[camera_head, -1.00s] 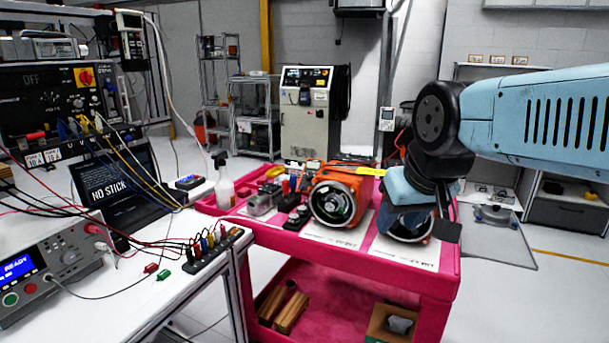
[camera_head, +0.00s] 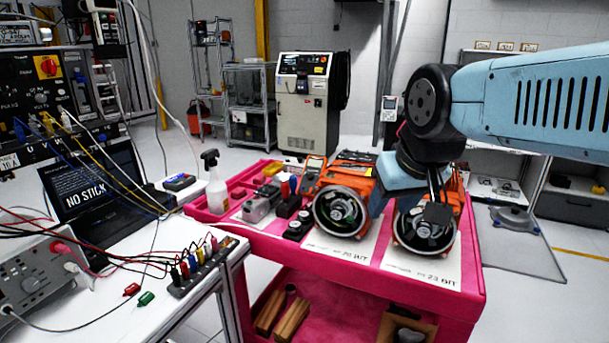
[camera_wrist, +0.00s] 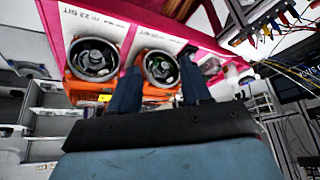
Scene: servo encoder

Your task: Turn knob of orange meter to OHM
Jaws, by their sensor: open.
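A small meter with an orange casing and a grey face (camera_head: 314,170) stands near the back middle of the pink cart, left of the orange servo units. Its knob is too small to make out. My gripper (camera_head: 437,207) hangs above the cart's right side, in front of the right orange servo unit (camera_head: 407,236), well right of the meter. In the wrist view, my gripper (camera_wrist: 157,78) shows two fingers spread apart with nothing between them. I cannot pick out the meter in that view.
A second orange servo unit (camera_head: 322,218) stands between the meter and my gripper. A spray bottle (camera_head: 216,185) and dark parts (camera_head: 290,206) are left of it. The white bench (camera_head: 110,318) with cables and a terminal strip (camera_head: 203,265) is at the left.

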